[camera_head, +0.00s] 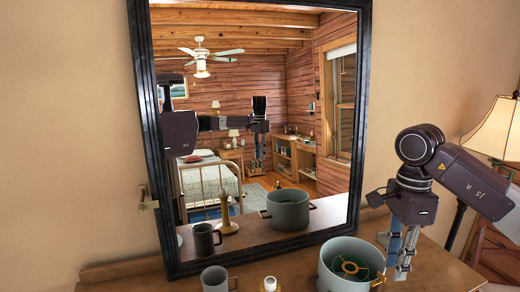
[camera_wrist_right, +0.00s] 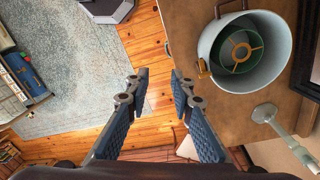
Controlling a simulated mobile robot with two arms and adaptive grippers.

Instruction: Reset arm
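My right gripper (camera_head: 396,268) hangs pointing down just right of the grey pot (camera_head: 328,278) in the head view. In the right wrist view its two blue fingers (camera_wrist_right: 160,80) are apart with nothing between them; wooden floor shows through the gap. The pot also shows in the wrist view (camera_wrist_right: 204,42), to the right of the fingers and apart from them. A green ring with a gold centre (camera_wrist_right: 240,50) lies inside the pot. My left gripper does not show directly in either view.
A wooden dresser top (camera_head: 300,258) carries the pot, a grey mug (camera_head: 213,279) and a small white-topped object (camera_head: 270,284). A dark-framed mirror (camera_head: 148,130) stands behind them, reflecting the room. A lamp (camera_head: 496,128) is at right. Floor and a grey rug (camera_wrist_right: 80,80) lie beside the dresser.

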